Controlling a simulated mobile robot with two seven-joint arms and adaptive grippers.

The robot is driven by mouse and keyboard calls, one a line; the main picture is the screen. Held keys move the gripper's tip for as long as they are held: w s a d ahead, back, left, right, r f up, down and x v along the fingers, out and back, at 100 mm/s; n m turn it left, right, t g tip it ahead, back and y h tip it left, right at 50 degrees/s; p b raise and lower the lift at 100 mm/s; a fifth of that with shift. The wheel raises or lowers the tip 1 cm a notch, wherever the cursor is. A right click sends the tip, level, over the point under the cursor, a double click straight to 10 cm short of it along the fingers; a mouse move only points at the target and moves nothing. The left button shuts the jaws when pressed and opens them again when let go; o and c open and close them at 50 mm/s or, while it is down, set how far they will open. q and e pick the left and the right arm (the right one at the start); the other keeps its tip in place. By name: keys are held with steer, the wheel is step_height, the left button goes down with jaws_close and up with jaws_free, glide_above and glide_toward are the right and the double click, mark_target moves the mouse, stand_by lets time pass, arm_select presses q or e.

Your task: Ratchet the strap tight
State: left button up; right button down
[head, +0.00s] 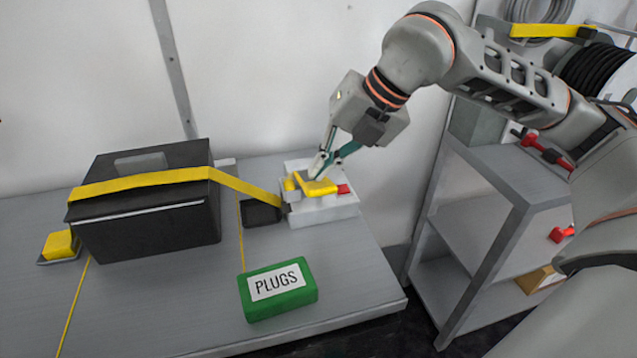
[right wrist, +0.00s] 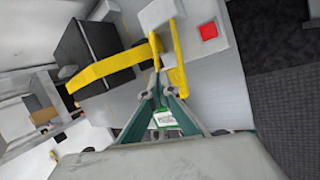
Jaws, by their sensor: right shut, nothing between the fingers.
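The yellow strap (head: 140,184) runs over the black case (head: 150,228) and down to the right to the ratchet's white block (head: 322,213). A yellow ratchet handle (head: 318,187) lies on top of the block, with a red piece (head: 343,188) at its right end. My right gripper (head: 318,176) is shut and empty, its tips at the handle; I cannot tell whether they touch it. In the right wrist view the closed fingertips (right wrist: 158,78) are beside the yellow handle (right wrist: 177,76), and the strap (right wrist: 112,69) shows to the left. My left gripper is not in view.
A green PLUGS box (head: 278,290) sits at the bench's front right. A small black block (head: 261,213) lies between case and ratchet. A yellow block (head: 60,245) stands at the left. A grey shelf (head: 490,215) stands to the right, across a gap.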

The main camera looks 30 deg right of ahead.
mark_target(324, 185)
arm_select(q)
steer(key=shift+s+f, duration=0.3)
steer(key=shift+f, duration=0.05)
arm_select(e)
steer(key=shift+s+f, duration=0.1)
steer(key=shift+f, duration=0.1)
